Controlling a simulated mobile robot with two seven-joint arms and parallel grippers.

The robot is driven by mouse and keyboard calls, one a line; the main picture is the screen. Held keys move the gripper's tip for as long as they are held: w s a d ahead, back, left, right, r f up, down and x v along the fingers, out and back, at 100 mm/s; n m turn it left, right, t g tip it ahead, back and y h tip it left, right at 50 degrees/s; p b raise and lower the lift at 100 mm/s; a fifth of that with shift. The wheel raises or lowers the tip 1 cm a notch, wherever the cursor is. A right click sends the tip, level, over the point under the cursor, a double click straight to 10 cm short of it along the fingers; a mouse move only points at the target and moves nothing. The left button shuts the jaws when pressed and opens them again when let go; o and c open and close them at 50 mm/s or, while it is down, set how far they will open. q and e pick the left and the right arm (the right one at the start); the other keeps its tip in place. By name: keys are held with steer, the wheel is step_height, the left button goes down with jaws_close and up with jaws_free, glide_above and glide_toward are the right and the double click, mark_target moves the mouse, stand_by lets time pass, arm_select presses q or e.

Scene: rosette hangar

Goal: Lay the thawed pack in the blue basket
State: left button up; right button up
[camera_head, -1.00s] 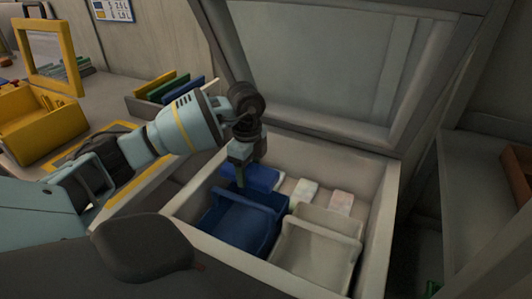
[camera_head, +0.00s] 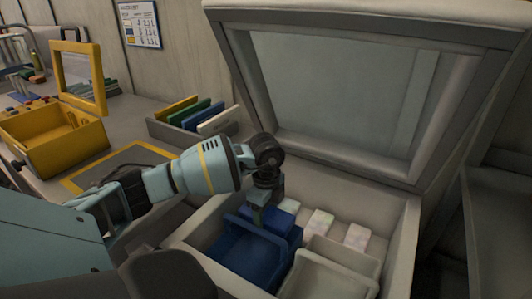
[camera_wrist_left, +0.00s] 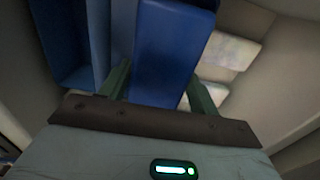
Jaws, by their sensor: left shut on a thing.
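My left gripper (camera_head: 259,214) reaches down into the open chest in the head view. It is shut on a smooth blue pack (camera_head: 279,219), which sits between its two green fingers in the left wrist view (camera_wrist_left: 172,45). The blue basket (camera_head: 240,258) stands in the chest just in front of the pack. In the left wrist view the basket (camera_wrist_left: 70,40) is on the left, beside the pack. I cannot tell how far the pack is off the chest floor. My right gripper is not in view.
Several pale, frosted packs (camera_head: 319,222) lie at the back of the chest. A whitish basket (camera_head: 330,275) stands right of the blue one. The chest's raised lid (camera_head: 330,90) is behind. A yellow box (camera_head: 50,140) and a rack of coloured plates (camera_head: 195,120) stand on the left bench.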

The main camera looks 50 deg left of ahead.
mark_target(266, 213)
arm_select(q)
steer(key=shift+f, duration=2.4)
steer(key=shift+f, duration=0.35)
steer(key=shift+f+b, duration=0.25)
steer(key=shift+b, duration=0.05)
steer(key=o, duration=1)
steer(key=shift+c, duration=0.2)
steer(key=shift+o, duration=0.2)
steer(key=shift+r, duration=0.15)
step_height(266, 213, up, 13)
steer(key=shift+p, duration=0.65)
